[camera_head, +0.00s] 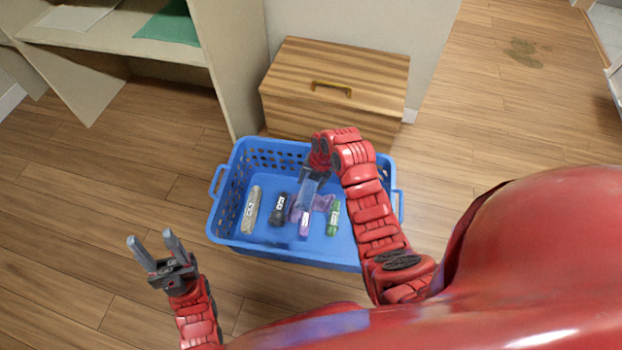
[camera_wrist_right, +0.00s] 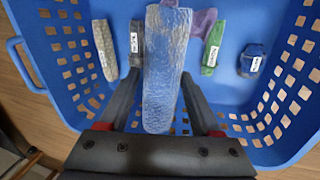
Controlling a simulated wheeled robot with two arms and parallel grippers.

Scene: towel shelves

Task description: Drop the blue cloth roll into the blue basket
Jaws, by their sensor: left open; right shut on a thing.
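My right gripper (camera_head: 309,182) is over the blue basket (camera_head: 238,240), inside its outline in the head view. In the right wrist view it is shut on a pale blue cloth roll (camera_wrist_right: 165,70), with one finger on each side. The roll also shows in the head view (camera_head: 308,190), partly hidden by the gripper and arm. The basket floor shows behind the roll in the wrist view. My left gripper (camera_head: 153,240) is open and empty, left of the basket and apart from it.
In the basket lie a beige roll (camera_head: 251,209), a black roll (camera_head: 279,208), a purple cloth (camera_head: 322,203), a green roll (camera_head: 333,218) and a dark blue roll (camera_wrist_right: 251,60). A wooden drawer box (camera_head: 335,85) and a shelf (camera_head: 110,35) stand behind. Floor at left is clear.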

